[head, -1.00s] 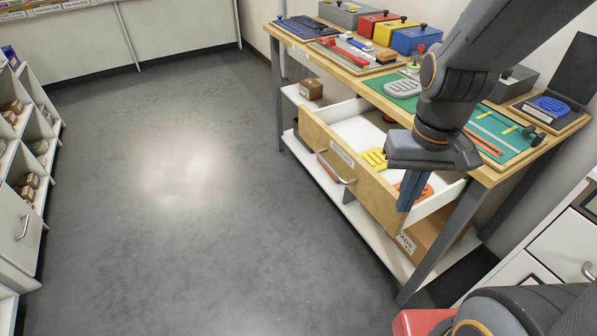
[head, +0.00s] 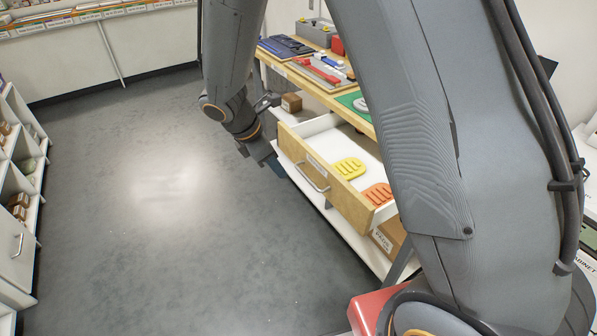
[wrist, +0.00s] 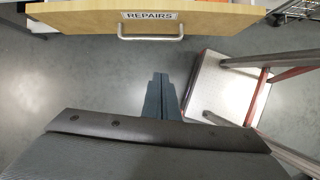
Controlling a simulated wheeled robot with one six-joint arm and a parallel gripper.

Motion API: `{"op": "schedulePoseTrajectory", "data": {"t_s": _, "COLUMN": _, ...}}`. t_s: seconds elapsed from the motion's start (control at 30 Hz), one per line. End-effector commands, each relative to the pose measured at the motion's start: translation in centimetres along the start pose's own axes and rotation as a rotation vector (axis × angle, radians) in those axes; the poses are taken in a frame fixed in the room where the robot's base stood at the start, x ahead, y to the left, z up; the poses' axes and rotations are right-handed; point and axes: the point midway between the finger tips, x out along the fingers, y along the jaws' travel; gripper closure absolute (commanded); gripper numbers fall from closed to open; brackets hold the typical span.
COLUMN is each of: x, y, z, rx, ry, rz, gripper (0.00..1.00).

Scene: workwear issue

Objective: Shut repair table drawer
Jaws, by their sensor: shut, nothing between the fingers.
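The repair table drawer (head: 325,185) is pulled open, with its wooden front facing the aisle. A yellow pad (head: 350,168) and an orange pad (head: 377,194) lie inside it. In the wrist view the drawer front (wrist: 210,20) carries a REPAIRS label and a metal bar handle (wrist: 150,37). My gripper (head: 277,168) is shut and empty, near the far left corner of the drawer front. In the wrist view my gripper (wrist: 160,78) points toward the drawer front, with floor visible between its tips and the handle.
A shelf unit (head: 22,155) stands at the left. The floor (head: 160,210) between is clear. My arm hides the table's right side.

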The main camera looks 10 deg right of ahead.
Motion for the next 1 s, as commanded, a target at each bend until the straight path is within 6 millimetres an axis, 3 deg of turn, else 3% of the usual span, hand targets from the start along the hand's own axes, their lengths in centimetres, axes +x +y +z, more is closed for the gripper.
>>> {"op": "schedulePoseTrajectory", "data": {"t_s": 0.1, "x": -0.1, "y": 1.1, "z": -1.1, "rx": -0.112, "ry": -0.027, "rz": 0.021, "gripper": 1.00}}
{"op": "schedulePoseTrajectory", "data": {"t_s": 0.27, "x": 0.9, "y": 1.6, "z": -1.2, "rx": -0.147, "ry": -0.037, "rz": 0.027, "gripper": 1.00}}
{"op": "schedulePoseTrajectory", "data": {"t_s": 0.8, "x": 10.2, "y": 1.6, "z": -0.9, "rx": -0.141, "ry": -0.034, "rz": 0.023, "gripper": 1.00}}
{"op": "schedulePoseTrajectory", "data": {"t_s": 1.0, "x": 10.5, "y": 2.1, "z": 1.9, "rx": -0.138, "ry": -0.033, "rz": 0.027, "gripper": 1.00}}
